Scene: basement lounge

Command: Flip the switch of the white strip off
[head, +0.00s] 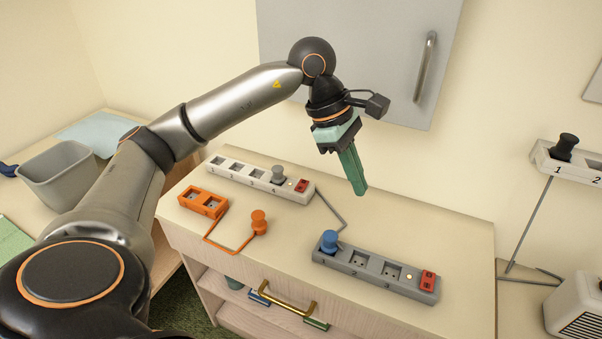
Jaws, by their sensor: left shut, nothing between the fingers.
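The white power strip (243,174) lies at the back left of the dresser top. A grey plug (278,175) stands in its right-hand socket. Beside the plug are a small lit lamp and a red switch (302,185) at the strip's right end. My left gripper (360,191), with green fingers, is shut and empty. It points down to the right of the white strip's switch end, apart from it. How high its tips are above the dresser top I cannot tell. My right gripper is not in view.
A grey strip (337,261) with a blue plug (328,241) and red switch lies front right. An orange socket block (203,201) and orange plug (259,222) lie front left. A grey cabinet door (345,60) hangs behind. A numbered strip (580,166) is at far right.

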